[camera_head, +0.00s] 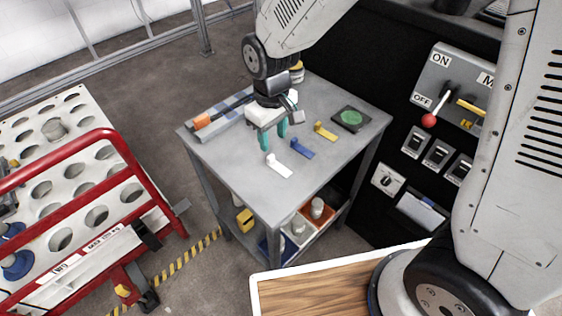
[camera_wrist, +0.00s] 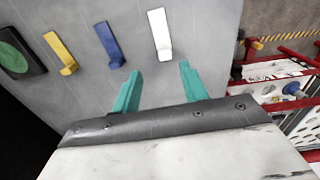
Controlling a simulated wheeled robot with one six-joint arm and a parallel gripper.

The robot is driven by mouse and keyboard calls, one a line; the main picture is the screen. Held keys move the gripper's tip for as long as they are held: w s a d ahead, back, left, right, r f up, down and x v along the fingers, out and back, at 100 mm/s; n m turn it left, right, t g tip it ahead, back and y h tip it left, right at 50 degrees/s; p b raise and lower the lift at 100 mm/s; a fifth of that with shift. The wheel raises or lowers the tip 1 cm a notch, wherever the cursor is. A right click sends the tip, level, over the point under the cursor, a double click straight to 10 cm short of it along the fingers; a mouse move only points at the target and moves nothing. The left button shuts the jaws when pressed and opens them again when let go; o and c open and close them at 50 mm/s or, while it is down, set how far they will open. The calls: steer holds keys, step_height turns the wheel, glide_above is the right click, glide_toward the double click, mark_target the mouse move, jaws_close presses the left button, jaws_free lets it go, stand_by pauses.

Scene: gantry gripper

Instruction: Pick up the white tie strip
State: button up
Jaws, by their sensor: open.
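The white tie strip (camera_head: 279,166) lies on the grey table, nearest its front edge in a row of three strips. It also shows in the wrist view (camera_wrist: 160,33), beyond the fingertips and roughly in line with the gap between them. My gripper (camera_head: 273,141) has teal fingers and is above the table, a little behind the white strip. In the wrist view its fingers (camera_wrist: 160,72) are apart with nothing between them. The gripper does not appear to touch the strip.
A blue strip (camera_head: 302,149) and a yellow strip (camera_head: 325,131) lie to the right of the white one. A dark block with a green disc (camera_head: 349,118) sits farther right. An orange-ended tool (camera_head: 203,121) lies at the table's left. A red-railed cart (camera_head: 75,170) stands left.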

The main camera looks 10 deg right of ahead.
mark_target(273, 163)
steer(key=f, duration=0.4)
steer(key=s+f, duration=0.1)
steer(key=f, duration=0.1)
steer(key=shift+a+f, duration=0.2)
steer(key=shift+f, duration=0.1)
steer(key=c, duration=0.8)
